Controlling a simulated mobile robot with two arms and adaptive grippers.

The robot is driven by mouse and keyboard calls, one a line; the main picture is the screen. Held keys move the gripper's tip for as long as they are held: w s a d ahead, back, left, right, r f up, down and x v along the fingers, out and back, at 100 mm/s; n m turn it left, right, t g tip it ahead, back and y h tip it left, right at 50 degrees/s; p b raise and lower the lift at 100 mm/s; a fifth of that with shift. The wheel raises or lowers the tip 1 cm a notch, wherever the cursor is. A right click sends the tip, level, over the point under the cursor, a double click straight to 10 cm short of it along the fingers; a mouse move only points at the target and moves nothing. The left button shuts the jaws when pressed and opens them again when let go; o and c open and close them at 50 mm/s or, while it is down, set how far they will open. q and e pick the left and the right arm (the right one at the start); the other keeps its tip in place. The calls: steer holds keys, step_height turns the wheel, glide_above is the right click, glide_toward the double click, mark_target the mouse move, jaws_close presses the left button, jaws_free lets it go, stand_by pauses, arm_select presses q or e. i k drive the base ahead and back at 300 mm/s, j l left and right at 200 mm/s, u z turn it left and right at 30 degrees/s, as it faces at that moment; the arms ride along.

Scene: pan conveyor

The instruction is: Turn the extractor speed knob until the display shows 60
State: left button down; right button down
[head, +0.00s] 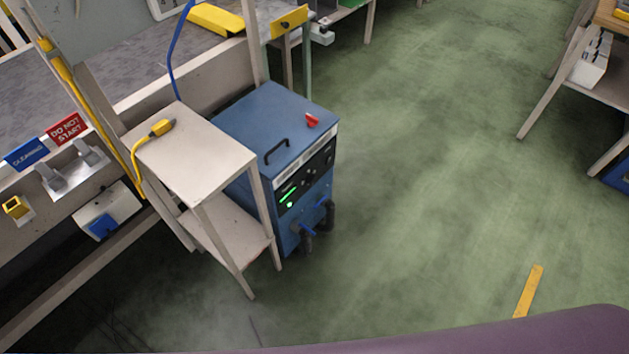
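A blue cabinet machine (262,125), which looks like the extractor, stands on the floor left of centre. Its dark front panel (306,178) faces right and carries a lit green display (287,195) and small round controls. The display's digits are too small to read, and I cannot tell which control is the speed knob. A black handle and a small red part (312,121) are on its top. Neither of my grippers is in view.
A small two-shelf stand (196,165) with a yellow connector (161,127) on top stands directly left of the machine. A workbench with cleaning and do-not-start signs (68,129) runs along the left. Green floor (430,170) is open to the right, with a yellow strip (528,290) on it.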

mark_target(312, 178)
steer(key=k+l+u, duration=0.25)
steer(key=k+l, duration=0.25)
steer(key=k+l+u, duration=0.25)
steer(key=k+l, duration=0.2)
steer(key=k, duration=0.1)
